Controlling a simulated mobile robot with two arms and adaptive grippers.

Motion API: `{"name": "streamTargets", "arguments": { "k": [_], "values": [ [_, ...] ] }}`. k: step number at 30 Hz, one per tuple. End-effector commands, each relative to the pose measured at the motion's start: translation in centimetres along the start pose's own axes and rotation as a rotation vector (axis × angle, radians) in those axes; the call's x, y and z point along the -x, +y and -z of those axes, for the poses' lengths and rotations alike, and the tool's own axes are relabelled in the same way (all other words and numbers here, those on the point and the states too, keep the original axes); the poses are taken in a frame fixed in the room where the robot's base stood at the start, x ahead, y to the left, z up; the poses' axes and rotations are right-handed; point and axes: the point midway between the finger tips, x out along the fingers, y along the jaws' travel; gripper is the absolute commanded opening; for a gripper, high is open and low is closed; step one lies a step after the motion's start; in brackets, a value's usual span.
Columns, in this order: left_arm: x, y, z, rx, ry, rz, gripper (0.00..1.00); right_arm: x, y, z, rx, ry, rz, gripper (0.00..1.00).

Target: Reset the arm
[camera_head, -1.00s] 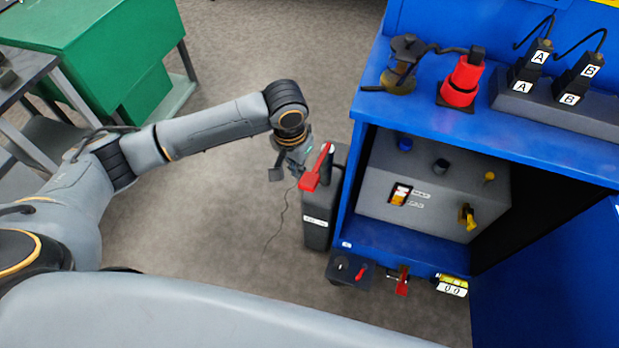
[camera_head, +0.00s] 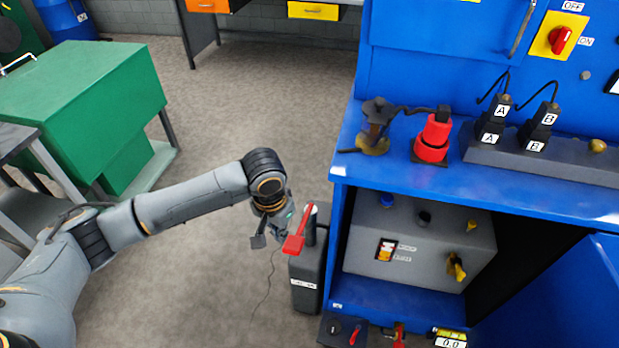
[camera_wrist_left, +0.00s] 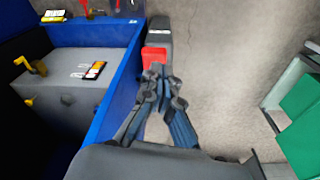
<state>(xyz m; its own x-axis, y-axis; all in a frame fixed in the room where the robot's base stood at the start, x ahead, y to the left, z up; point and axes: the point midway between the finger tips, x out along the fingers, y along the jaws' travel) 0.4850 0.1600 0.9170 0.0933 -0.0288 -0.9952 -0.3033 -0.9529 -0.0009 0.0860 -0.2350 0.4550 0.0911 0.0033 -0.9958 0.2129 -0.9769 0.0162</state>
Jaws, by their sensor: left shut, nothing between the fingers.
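My left arm reaches in from the left in the head view. My left gripper (camera_head: 268,232) is beside the red lever (camera_head: 299,230) of a dark grey box (camera_head: 307,272), just left of it. The gripper is shut with nothing held. In the left wrist view, its fingers (camera_wrist_left: 163,78) point toward the red lever (camera_wrist_left: 155,57) and the grey box (camera_wrist_left: 159,30). Contact with the box cannot be told. My right gripper is not in view.
A blue workbench (camera_head: 480,179) stands right of the gripper, with a red device (camera_head: 433,138) and black plugs (camera_head: 492,120) on top and a grey unit (camera_head: 420,245) inside. A green cabinet (camera_head: 90,95) stands at left. Open floor (camera_head: 240,100) lies between.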

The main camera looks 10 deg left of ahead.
Motion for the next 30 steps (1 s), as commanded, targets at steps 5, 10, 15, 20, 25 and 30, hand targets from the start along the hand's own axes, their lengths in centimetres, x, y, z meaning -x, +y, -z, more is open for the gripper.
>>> {"name": "streamTargets", "arguments": {
  "k": [5,10,15,20,25,30],
  "values": [
    [-0.1,0.3,-0.1,-0.005,0.001,-0.005,0.0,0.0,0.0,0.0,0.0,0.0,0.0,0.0],
    [-1.2,3.9,-1.5,-0.075,0.034,-0.065,0.0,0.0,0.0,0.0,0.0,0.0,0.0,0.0],
    [-1.9,9.3,-4.0,-0.155,0.13,-0.167,0.0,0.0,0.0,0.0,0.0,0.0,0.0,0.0],
    [-1.7,11.5,-6.5,-0.146,0.227,-0.216,0.0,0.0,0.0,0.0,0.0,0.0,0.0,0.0],
    [-1.6,10.4,-10.1,-0.066,0.288,-0.193,0.0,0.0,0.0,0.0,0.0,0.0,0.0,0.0],
    [-1.8,7.8,-13.8,0.014,0.291,-0.121,0.0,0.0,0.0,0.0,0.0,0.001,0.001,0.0]
  ]
}}
